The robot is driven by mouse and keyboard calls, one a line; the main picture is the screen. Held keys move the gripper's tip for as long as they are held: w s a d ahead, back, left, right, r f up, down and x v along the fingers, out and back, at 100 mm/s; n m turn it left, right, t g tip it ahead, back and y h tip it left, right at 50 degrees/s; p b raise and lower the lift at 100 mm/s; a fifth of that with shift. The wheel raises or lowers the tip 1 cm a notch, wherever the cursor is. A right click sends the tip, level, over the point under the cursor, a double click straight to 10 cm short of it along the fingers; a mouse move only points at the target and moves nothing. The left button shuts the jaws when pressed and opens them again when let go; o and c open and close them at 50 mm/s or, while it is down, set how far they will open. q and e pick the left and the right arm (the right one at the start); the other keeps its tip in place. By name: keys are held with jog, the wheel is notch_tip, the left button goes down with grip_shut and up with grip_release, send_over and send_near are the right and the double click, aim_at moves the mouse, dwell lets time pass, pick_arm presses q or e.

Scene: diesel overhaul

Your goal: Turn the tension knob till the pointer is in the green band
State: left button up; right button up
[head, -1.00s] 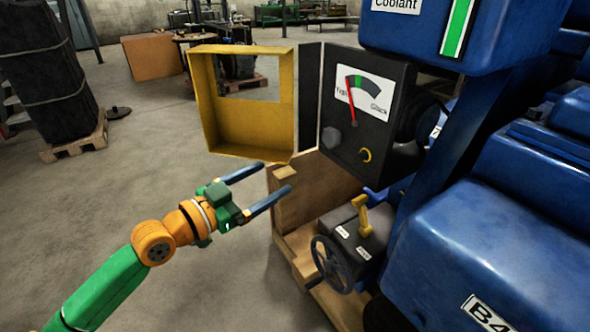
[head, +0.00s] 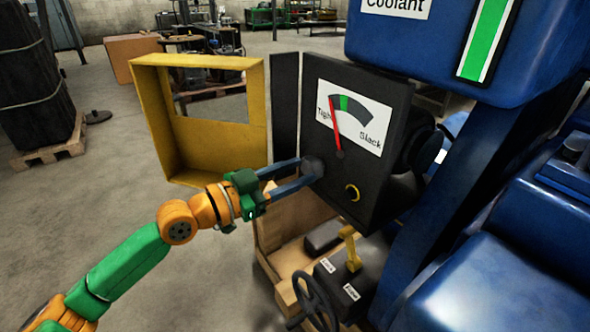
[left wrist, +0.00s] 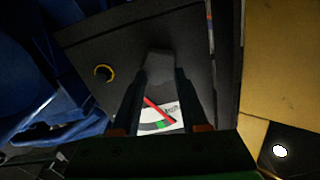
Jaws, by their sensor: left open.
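The tension gauge (head: 352,115) is a white dial marked Tight and Slack on a dark box. Its red pointer (head: 335,127) is on the Tight side, left of the green band (head: 343,103). The grey tension knob (head: 314,166) is at the box's lower left, partly behind my fingers. My left gripper (head: 304,168) is open, its fingertips at the knob. In the left wrist view the knob (left wrist: 159,68) shows between the two fingertips; I cannot tell whether they touch it. The pointer (left wrist: 158,107) and part of the dial also show there, upside down. My right gripper is out of view.
A yellow open cover (head: 158,120) stands left of the box. A yellow-ringed button (head: 352,193) is right of the knob. Below are a handwheel (head: 315,300) and a yellow lever (head: 350,248). Blue machine housings (head: 470,260) fill the right.

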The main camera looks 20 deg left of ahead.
pick_arm(q)
jog(key=shift+d+r, duration=0.1)
jog(key=shift+r, duration=0.45)
grip_shut()
jog(key=shift+s+d+r, duration=0.1)
jog(key=shift+s+d, duration=0.1)
jog(key=shift+a, duration=0.1)
